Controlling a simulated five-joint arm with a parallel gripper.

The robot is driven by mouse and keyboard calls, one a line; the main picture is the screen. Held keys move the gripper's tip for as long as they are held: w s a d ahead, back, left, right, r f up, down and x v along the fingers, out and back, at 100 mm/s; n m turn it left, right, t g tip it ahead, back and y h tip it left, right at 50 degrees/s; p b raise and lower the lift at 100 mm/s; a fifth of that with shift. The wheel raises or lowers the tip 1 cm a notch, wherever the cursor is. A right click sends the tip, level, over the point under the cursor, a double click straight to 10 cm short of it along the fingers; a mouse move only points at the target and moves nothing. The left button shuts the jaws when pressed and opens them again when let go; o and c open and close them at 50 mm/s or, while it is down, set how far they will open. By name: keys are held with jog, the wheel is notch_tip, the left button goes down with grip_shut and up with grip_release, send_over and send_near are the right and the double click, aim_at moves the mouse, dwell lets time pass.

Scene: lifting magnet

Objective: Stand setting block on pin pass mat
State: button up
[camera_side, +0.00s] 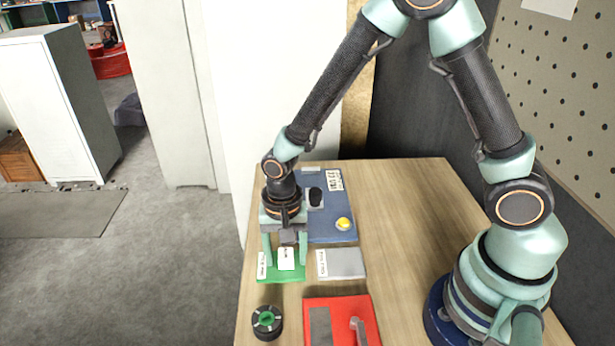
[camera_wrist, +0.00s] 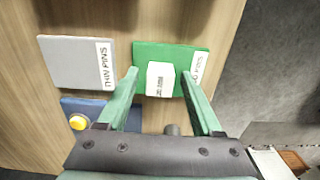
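The white setting block (camera_side: 286,261), with a small dark label, appears to stand upright on the green mat (camera_side: 280,277). In the wrist view the block (camera_wrist: 160,79) is at the mat's near edge, and its label seems to read 20 mm. The green mat (camera_wrist: 165,56) has a white label strip, partly hidden by a finger, ending in PINS. My gripper (camera_side: 285,262) is open, low over the green mat, with one finger on each side of the block. In the wrist view gaps show between the block and both fingertips.
A grey mat (camera_side: 347,264) labelled THIN PINS (camera_wrist: 72,62) lies beside the green one. Behind is a blue plate (camera_side: 330,234) with a yellow button (camera_side: 343,224). A red plate (camera_side: 339,310) and a round black dial (camera_side: 267,322) are in front.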

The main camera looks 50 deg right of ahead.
aim_at(285, 253)
jog(key=shift+r, duration=0.1)
notch_tip(285, 253, up, 11)
jog(key=s+d+r+n+t, duration=0.2)
jog(key=d+r+n, duration=0.2)
jog(key=d+r, duration=0.2)
jog(key=s+d+r+n+t, duration=0.3)
jog(key=d+r+n, duration=0.2)
jog(key=d+r, duration=0.1)
jog(key=shift+s+r+t, duration=0.2)
jog(key=shift+r+t, duration=0.1)
jog(key=shift+r, duration=0.05)
